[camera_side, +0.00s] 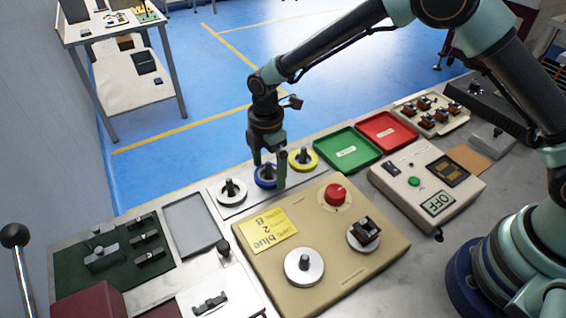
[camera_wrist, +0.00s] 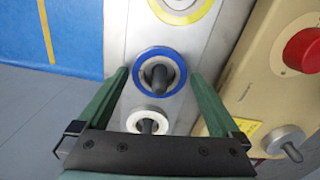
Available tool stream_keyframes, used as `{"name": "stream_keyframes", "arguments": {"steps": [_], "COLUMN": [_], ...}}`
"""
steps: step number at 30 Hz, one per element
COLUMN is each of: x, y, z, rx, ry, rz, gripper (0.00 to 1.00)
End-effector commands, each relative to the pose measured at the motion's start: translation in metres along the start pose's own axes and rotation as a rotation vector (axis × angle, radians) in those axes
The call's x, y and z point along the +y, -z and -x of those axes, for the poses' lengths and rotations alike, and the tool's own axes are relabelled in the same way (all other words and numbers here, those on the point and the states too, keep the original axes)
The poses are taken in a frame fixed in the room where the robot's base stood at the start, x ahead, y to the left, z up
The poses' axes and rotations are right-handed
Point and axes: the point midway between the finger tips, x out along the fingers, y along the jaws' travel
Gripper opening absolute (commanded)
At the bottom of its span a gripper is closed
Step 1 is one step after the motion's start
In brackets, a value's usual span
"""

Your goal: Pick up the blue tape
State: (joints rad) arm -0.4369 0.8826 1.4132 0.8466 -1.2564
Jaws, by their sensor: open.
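The blue tape (camera_side: 263,182) is a roll sitting around a dark peg on a grey plate, between a white roll (camera_side: 232,190) and a yellow roll (camera_side: 303,159). In the wrist view the blue tape (camera_wrist: 179,61) shows as a blue ring with a pale inner band around the peg. My gripper (camera_side: 270,180) points down over the blue tape, and its fingers partly hide the roll in the side view. In the wrist view my gripper (camera_wrist: 160,82) is open, with one finger on each side of the roll. I cannot tell whether the fingers touch it.
A beige winder (camera_side: 390,262) with a red knob (camera_side: 336,194), a yellow note (camera_side: 268,231) and a white-disc spindle (camera_side: 304,267) stands in front. Green (camera_side: 347,163) and red (camera_side: 402,142) trays lie to the right. A control box (camera_side: 405,200) reads OFF.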

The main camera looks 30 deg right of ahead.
Motion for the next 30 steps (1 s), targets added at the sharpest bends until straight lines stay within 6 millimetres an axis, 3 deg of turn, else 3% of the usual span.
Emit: {"name": "stream_keyframes", "arguments": {"steps": [8, 9, 14, 15, 25, 30], "x": [0.000, 0.000, 0.000, 0.000, 0.001, 0.001], "y": [0.000, 0.000, 0.000, 0.000, 0.000, 0.000], "z": [-0.005, -0.005, -0.005, -0.005, -0.001, 0.015], "rx": [0.000, 0.000, 0.000, 0.000, 0.001, 0.001], "ry": [-0.001, -0.001, -0.001, -0.001, -0.002, -0.004], "rz": [0.000, 0.000, 0.000, 0.000, 0.000, 0.000], "gripper": [1.00, 0.96, 0.35, 0.30, 0.30, 0.30]}}
